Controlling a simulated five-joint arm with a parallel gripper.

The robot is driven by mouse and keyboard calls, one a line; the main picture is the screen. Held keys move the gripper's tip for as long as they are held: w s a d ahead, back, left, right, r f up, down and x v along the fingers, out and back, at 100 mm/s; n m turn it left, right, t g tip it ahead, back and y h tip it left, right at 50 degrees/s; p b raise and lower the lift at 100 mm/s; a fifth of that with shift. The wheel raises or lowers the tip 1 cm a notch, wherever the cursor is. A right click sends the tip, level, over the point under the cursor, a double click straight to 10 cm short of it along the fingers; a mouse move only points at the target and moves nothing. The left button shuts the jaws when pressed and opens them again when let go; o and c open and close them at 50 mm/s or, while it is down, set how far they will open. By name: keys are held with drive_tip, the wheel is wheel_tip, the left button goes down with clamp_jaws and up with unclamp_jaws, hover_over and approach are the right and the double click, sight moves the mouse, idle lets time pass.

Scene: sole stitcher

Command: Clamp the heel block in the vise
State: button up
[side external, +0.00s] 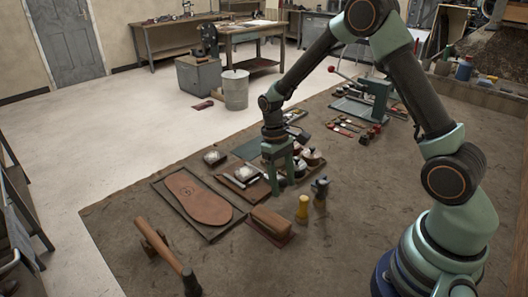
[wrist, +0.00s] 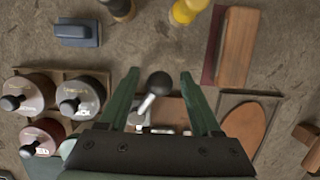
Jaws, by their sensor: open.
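My gripper (side external: 280,187) points down over the tools in the middle of the mat. In the wrist view its two green fingers (wrist: 160,73) are spread, with nothing held between them. A black ball knob on a metal rod shows between the fingers; whether it touches them I cannot tell. A brown wooden block (side external: 271,221) on a dark red pad may be the heel block; it also lies at upper right in the wrist view (wrist: 237,47). No vise is clearly recognisable. A green bench device (side external: 376,94) with a red-knobbed lever stands farther back and may be it.
A leather sole (side external: 197,198) lies on a dark board at left. A hammer (side external: 165,255) lies in front. Round lidded jars (wrist: 80,97) sit close by. The mat's right side is bare.

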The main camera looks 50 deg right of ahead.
drive_tip(key=shift+s+v, duration=0.25)
drive_tip(key=shift+v, duration=0.7)
drive_tip(key=shift+s+v, duration=0.2)
drive_tip(key=shift+v, duration=0.75)
drive_tip(key=shift+s+v, duration=0.25)
drive_tip(key=shift+v, duration=0.7)
drive_tip(key=shift+r, duration=0.2)
drive_tip(key=d, duration=0.6)
drive_tip(key=shift+w, duration=0.25)
drive_tip(key=shift+d, duration=0.1)
drive_tip(key=s+a+r+t, duration=0.4)
drive_tip(key=s+a+r, duration=0.1)
drive_tip(key=r, duration=0.3)
drive_tip(key=s+a+r+t, duration=0.4)
drive_tip(key=s+r, duration=0.1)
drive_tip(key=r, duration=0.3)
drive_tip(key=shift+a, duration=0.4)
